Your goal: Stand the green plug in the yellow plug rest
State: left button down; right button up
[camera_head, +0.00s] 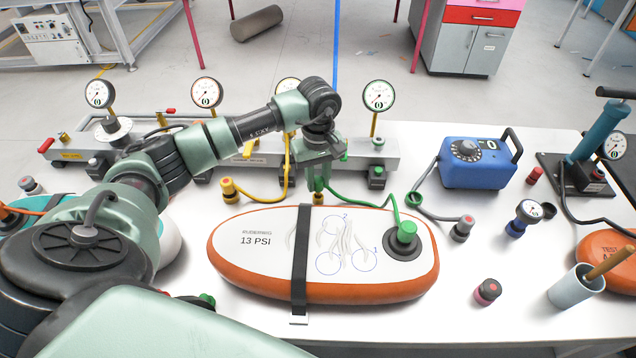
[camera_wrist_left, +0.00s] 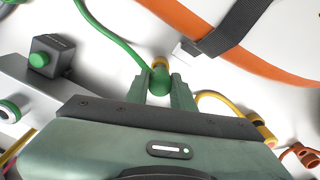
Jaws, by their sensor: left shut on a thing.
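My left gripper (camera_head: 318,186) reaches down behind the orange-rimmed board, near the gauge manifold. It is shut on the green plug, which shows between the fingertips in the left wrist view (camera_wrist_left: 160,80). A green hose (camera_head: 365,204) runs from the gripper to a green fitting (camera_head: 406,232) on the board's valve. My right gripper is out of view.
The strapped board (camera_head: 270,245) lies just in front of the gripper. A yellow plug (camera_head: 229,190) with its hose stands to the left. The manifold (camera_head: 232,150) with several gauges is behind. A blue pump box (camera_head: 474,166) and small fittings stand to the right.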

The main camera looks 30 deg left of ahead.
pick_arm(q)
notch_tip(320, 180, down, 2)
jog(key=shift+f, duration=0.1)
jog(key=shift+f, duration=0.15)
jog(key=c, duration=1.2)
grip_release()
